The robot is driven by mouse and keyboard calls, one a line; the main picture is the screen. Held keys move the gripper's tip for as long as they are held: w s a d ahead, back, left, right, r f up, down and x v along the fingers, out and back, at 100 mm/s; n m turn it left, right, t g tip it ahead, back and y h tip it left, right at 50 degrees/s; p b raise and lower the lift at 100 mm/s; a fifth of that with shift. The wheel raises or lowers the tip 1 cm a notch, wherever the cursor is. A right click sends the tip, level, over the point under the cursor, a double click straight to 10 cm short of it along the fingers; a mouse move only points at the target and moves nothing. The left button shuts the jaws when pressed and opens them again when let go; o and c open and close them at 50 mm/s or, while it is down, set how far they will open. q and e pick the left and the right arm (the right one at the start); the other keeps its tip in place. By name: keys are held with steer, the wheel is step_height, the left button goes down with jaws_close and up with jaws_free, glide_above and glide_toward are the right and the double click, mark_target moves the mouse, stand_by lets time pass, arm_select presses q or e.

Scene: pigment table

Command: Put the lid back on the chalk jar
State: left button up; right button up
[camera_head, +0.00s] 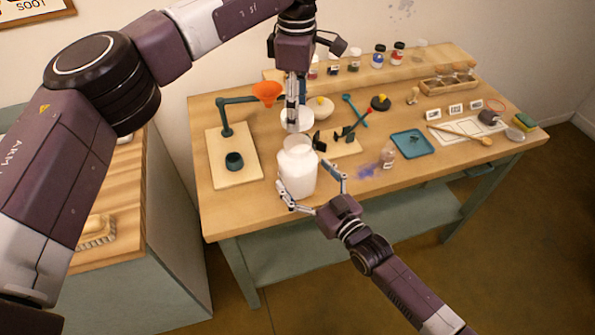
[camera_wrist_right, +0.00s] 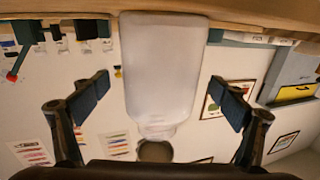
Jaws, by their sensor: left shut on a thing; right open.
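The chalk jar (camera_head: 297,174) is a white, wide jar standing upright near the table's front edge, with its mouth uncovered. My right gripper (camera_head: 316,196) is open, with one finger on either side of the jar's lower part. In the right wrist view the jar (camera_wrist_right: 163,70) appears upside down between the two spread fingers (camera_wrist_right: 163,102). My left gripper (camera_head: 292,128) is shut and points down just above and behind the jar's mouth. The lid it holds is hard to make out. A dark round shape (camera_wrist_right: 155,151) beyond the jar's neck may be its underside.
A pale round disc (camera_head: 306,121) shows behind my left fingers. A stand with an orange funnel (camera_head: 267,91) is left of the jar. Black holders (camera_head: 344,133), a small jar (camera_head: 388,157) and a teal tray (camera_head: 412,143) are to the right. Bottles line the back shelf.

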mark_target(297, 136)
steer(key=shift+x, duration=1.5)
steer(key=c, duration=1.8)
arm_select(q)
steer(key=shift+f, duration=2.45)
steer(key=shift+f, duration=0.15)
steer(key=shift+f, duration=0.75)
steer(key=shift+f, duration=0.6)
